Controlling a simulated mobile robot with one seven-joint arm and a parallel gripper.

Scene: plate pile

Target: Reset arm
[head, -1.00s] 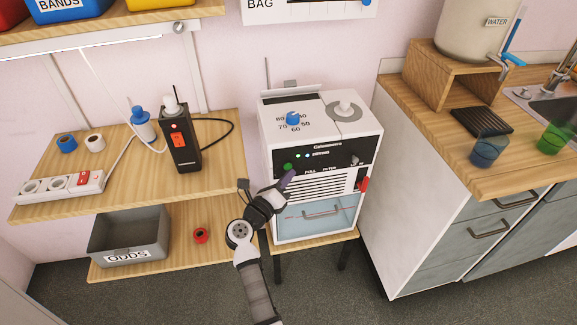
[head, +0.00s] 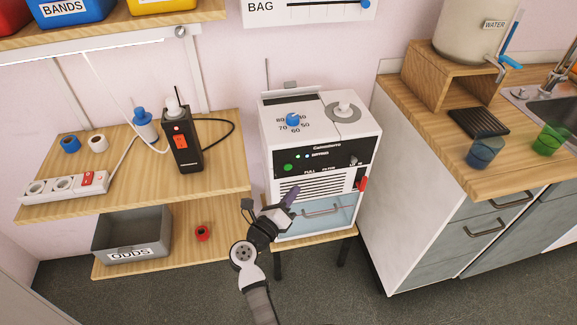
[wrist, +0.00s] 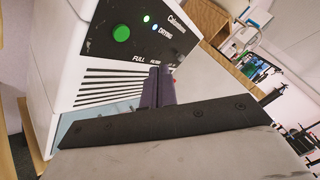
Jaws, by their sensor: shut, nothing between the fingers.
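My gripper (head: 291,195) is shut and empty in front of the white machine (head: 277,148). Its dark fingers also show in the wrist view (wrist: 156,88), pressed together in front of the machine's vent slots. In the head view the fingertips overlap the lower edge of the vent. I cannot tell whether they touch the machine. My arm reaches up from the bottom of the head view, bent at the wrist.
The machine has a green button (head: 288,167), a red lever (head: 362,184) and a clear drawer (head: 338,216). A wooden shelf (head: 225,184) with a black device (head: 182,145) stands left. A counter (head: 425,120) with cups stands right. The floor in front is open.

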